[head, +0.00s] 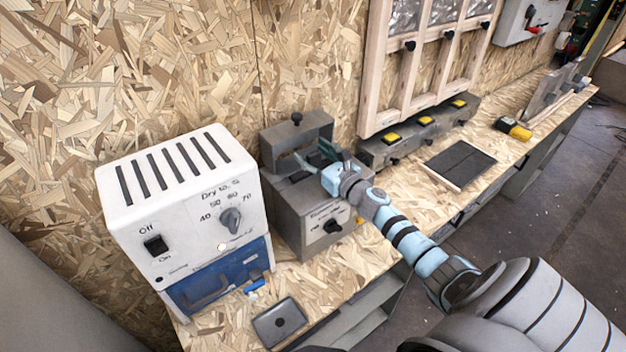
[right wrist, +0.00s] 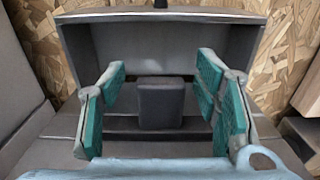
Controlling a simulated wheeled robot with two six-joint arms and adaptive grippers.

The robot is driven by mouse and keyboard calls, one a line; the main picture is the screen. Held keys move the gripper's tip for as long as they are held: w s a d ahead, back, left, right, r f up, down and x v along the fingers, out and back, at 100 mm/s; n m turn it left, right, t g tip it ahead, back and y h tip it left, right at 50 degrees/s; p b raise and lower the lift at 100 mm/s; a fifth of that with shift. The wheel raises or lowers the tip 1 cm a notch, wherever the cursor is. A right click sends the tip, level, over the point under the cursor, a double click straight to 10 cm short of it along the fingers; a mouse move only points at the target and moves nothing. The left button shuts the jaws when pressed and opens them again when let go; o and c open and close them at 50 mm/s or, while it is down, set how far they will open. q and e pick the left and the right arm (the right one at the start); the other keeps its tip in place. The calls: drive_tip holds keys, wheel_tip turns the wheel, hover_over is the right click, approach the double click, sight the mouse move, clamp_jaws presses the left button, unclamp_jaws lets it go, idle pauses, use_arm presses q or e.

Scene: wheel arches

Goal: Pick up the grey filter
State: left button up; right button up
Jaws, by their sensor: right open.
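A dark grey block (right wrist: 160,103), which looks like the grey filter, stands upright in a slot of the grey machine (head: 292,205). It sits between my right gripper's teal finger pads in the right wrist view, with a clear gap on both sides. My right gripper (head: 320,160) is open over the machine's top, in front of its raised lid (right wrist: 160,50). In the head view the gripper partly hides the block. My left gripper is not in view.
A white and blue dryer box (head: 180,190) stands left of the machine. A small dark grey tray (head: 279,322) and a blue piece (head: 254,286) lie on the bench in front. Wooden frames (head: 412,60), yellow-buttoned units (head: 424,122) and a dark panel (head: 459,164) are to the right.

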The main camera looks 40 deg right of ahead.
drive_tip(key=shift+s, duration=0.15)
clamp_jaws()
